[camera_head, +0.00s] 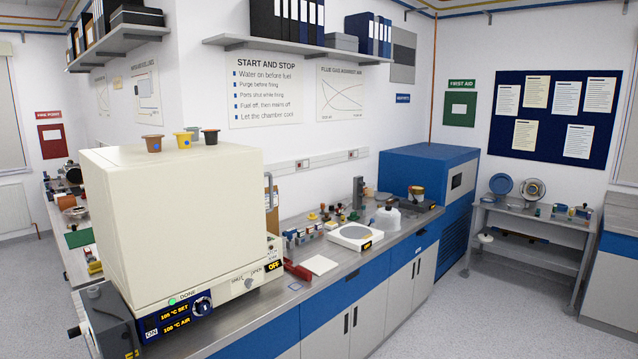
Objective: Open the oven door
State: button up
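A large cream oven-like cabinet (180,225) stands at the near left end of the bench. Its low dark panel (178,316) reads "100 °C SET" and "100 °C AIR", with a round dial and a green light marked "DONE". Its broad plain faces show no gap. My gripper is not in view.
Small pots (186,137) stand on the cabinet top. A dark grey box-shaped thing (108,325) is close at its lower left. A red item (297,270), a white tile (320,265) and a balance (356,237) lie along the bench. The floor (440,320) at right is clear.

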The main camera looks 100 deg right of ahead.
aim_at(182, 223)
jog(key=k, duration=1.25)
jog(key=z, duration=1.7)
jog(key=i, duration=1.05)
